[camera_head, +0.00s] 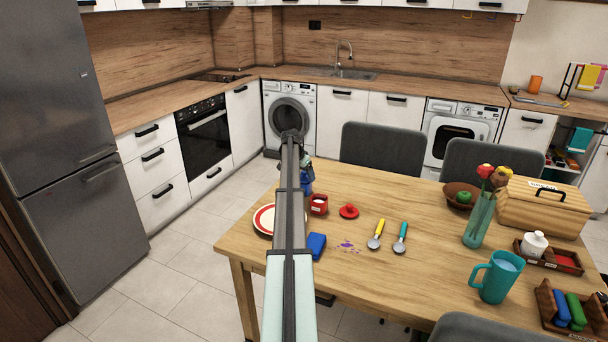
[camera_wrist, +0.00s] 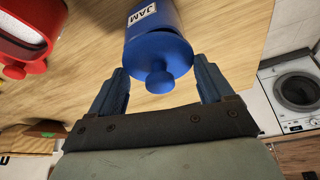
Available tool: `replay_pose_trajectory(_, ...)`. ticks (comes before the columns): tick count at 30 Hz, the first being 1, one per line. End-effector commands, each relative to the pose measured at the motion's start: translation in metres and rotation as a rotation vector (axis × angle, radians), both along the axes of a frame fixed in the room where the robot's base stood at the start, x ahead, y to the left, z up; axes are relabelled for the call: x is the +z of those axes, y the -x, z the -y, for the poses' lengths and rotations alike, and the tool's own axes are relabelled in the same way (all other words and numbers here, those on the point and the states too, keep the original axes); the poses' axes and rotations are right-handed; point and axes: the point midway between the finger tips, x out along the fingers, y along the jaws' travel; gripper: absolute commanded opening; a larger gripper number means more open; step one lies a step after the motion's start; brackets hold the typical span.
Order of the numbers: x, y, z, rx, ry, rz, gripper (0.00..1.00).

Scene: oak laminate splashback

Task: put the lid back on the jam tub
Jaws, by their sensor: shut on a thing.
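The jam tub is blue with a white JAM label; in the wrist view its body (camera_wrist: 168,22) is at the top middle. A blue lid (camera_wrist: 158,58) with a round knob is in line with the tub's end. Whether it is seated or just above the rim, I cannot tell. My gripper (camera_wrist: 158,66) is shut on the lid, one finger on each side of it. In the head view the tub (camera_head: 307,187) stands near the table's left far edge, partly hidden by my arm, with my gripper (camera_head: 307,165) at its top.
A red tub (camera_head: 318,205) stands close beside the blue one, with a red lid (camera_head: 348,211) on the table to its right. The table (camera_head: 420,275) has bare wood at the front.

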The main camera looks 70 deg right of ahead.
Motion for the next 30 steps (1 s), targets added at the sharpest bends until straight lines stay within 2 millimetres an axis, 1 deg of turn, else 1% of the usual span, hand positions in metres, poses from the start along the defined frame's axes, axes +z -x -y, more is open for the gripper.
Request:
replay_pose_trajectory(11, -0.0003, 0.0, 0.0, 0.0, 0.0, 0.0, 0.52)
replay_pose_trajectory(12, -0.0003, 0.0, 0.0, 0.0, 0.0, 0.0, 0.83)
replay_pose_trajectory(17, -0.0003, 0.0, 0.0, 0.0, 0.0, 0.0, 0.99)
replay_pose_trajectory(18, -0.0003, 0.0, 0.0, 0.0, 0.0, 0.0, 1.0)
replay_pose_trajectory(30, 0.0005, 0.0, 0.0, 0.0, 0.0, 0.0, 1.0)
